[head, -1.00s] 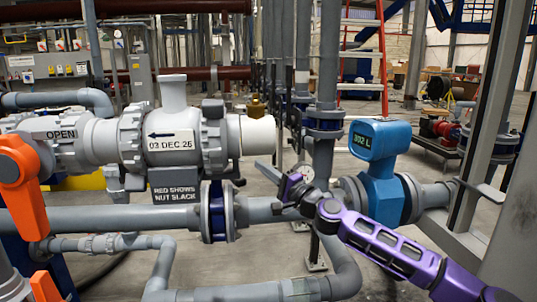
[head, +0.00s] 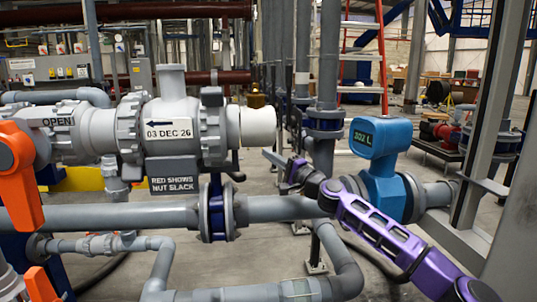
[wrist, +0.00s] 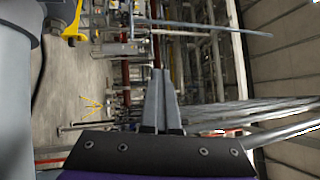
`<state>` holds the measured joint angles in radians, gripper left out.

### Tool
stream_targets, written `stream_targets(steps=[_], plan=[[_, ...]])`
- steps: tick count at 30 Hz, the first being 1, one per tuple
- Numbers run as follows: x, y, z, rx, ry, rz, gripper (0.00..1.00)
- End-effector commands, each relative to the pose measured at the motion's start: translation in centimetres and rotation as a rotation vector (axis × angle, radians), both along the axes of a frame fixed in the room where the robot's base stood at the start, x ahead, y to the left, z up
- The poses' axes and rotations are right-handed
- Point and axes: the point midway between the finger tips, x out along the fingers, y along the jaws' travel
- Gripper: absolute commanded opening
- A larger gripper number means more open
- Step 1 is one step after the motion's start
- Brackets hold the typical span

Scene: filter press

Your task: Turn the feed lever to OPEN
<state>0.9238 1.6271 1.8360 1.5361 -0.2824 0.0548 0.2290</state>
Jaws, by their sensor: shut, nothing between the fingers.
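A large orange lever (head: 20,180) hangs downward at the left edge of the head view, below a plate reading OPEN (head: 58,122). A smaller orange lever (head: 42,284) sits lower at the left edge. No feed label is readable, so I cannot tell by name which is the feed lever. My gripper (head: 272,158) is to the right of the grey valve body, well away from both orange levers. Its fingers point left and are closed together with nothing between them. The wrist view shows the closed grey fingers (wrist: 159,72) touching nothing. No orange lever is recognisable there.
A grey valve body (head: 170,108) dated 03 DEC 26 stands between my gripper and the orange levers. A blue flow meter (head: 382,138) stands just behind my arm. A horizontal grey pipe (head: 130,217) runs below. A grey steel post (head: 478,120) is at the right.

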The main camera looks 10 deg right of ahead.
Motion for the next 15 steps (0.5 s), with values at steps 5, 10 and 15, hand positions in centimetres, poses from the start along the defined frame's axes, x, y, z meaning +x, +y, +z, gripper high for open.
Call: stream_targets(steps=[5, 10, 15], plan=[[1.5, 0.0, 0.0, 0.001, 0.0, 0.0, 0.0], [2.6, 0.0, 0.0, 0.002, 0.001, 0.0, 0.0], [3.3, 0.0, 0.0, 0.001, 0.001, 0.0, 0.0]])
